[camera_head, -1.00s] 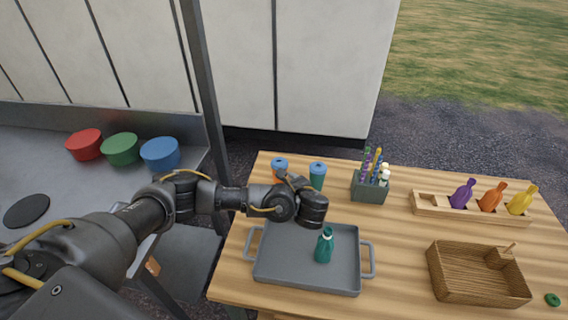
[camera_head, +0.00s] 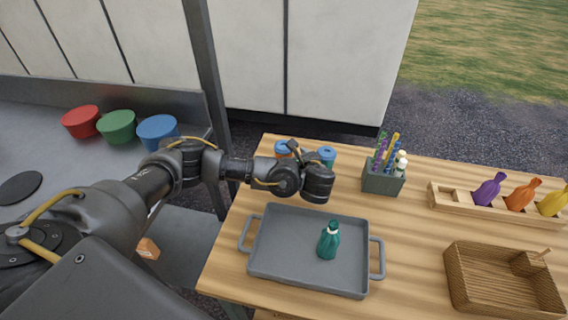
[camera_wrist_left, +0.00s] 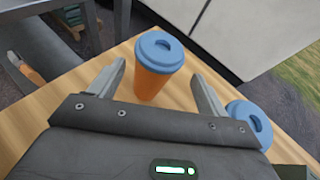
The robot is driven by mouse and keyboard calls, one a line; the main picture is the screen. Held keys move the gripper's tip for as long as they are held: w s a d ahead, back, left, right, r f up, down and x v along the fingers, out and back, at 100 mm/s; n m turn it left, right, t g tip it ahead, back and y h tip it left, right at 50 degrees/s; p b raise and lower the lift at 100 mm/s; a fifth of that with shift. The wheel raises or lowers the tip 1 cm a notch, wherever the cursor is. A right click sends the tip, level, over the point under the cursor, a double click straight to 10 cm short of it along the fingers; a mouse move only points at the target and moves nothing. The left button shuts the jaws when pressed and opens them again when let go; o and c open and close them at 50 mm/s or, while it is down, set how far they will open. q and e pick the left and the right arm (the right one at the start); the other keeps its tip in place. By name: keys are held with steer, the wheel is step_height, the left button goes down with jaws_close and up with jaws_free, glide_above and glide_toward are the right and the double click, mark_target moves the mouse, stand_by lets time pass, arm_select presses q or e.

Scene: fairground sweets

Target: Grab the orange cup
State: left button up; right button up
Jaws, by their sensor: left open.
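The orange cup (camera_wrist_left: 152,87) with a blue lid stands upright on the wooden table, between the two spread fingers of my left gripper (camera_wrist_left: 159,70) in the left wrist view. The fingers are open, with a gap visible to the right of the cup. In the head view the orange cup (camera_head: 281,147) shows at the table's far left, partly hidden by my left gripper (camera_head: 293,151). My right gripper is not in view.
A grey tray (camera_head: 285,263) holds a teal bottle (camera_head: 328,240). Red, green and blue tubs (camera_head: 157,131) stand on the left counter.

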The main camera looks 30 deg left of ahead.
arm_select(q)
steer(key=shift+w+a+f, duration=0.15)
steer(key=shift+w+a, duration=0.05)
steer(key=shift+a, duration=0.05)
steer(key=shift+w+a, duration=0.2)
steer(key=shift+a, duration=0.1)
steer(key=p+x, duration=0.1)
steer(key=x, duration=0.3)
steer(key=shift+a+p, duration=0.3)
steer(key=shift+p, duration=0.1)
steer(key=shift+w+a+f, duration=0.1)
steer(key=shift+w, duration=0.05)
steer(key=shift+c, duration=0.8)
steer(key=c, duration=1)
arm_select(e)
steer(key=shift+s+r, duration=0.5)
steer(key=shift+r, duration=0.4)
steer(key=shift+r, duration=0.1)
